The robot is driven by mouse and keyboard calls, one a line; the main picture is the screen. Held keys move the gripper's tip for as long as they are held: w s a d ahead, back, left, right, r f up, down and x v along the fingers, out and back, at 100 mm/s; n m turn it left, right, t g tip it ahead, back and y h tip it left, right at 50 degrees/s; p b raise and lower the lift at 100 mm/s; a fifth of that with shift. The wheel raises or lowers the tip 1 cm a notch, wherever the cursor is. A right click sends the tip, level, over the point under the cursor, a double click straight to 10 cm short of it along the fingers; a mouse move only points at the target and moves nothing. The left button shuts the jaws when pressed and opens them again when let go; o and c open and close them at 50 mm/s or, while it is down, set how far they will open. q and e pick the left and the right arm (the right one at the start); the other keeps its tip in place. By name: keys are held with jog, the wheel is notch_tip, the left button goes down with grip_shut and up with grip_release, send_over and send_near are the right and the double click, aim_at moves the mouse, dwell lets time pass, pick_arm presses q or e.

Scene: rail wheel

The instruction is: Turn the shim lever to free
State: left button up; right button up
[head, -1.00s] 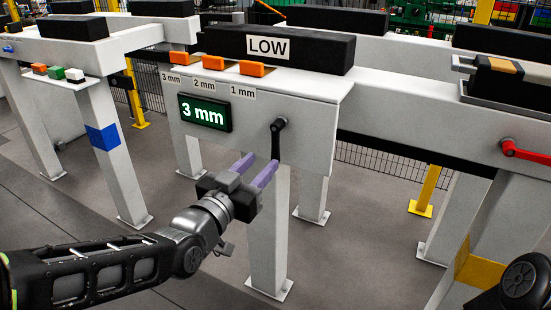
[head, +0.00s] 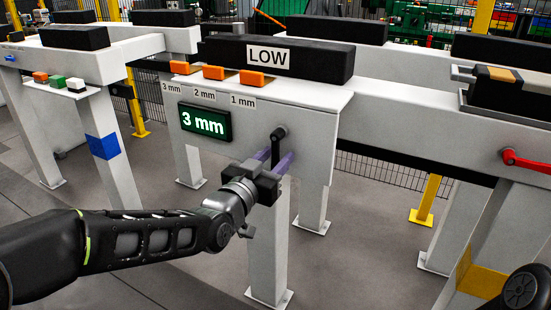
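The black shim lever (head: 278,138) is on the front of the white stand, below the beam marked LOW. Its round hub is at the top and its handle hangs down. My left gripper (head: 274,158) is at the lever, with its two purple fingers apart, one on each side of the handle. They look open; I cannot tell whether either finger touches it. The lower end of the handle is partly hidden by the gripper. A green display (head: 205,122) left of the lever reads 3 mm. My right gripper is not in view.
Three orange blocks (head: 214,73) sit on the stand's top edge above labels 3 mm, 2 mm and 1 mm. A black beam (head: 320,62) lies behind them. A red lever (head: 525,159) is on the stand at the right. Grey floor lies below.

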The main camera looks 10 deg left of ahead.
pick_arm(q)
jog(key=shift+c, duration=0.2)
grip_shut()
dwell(1.3)
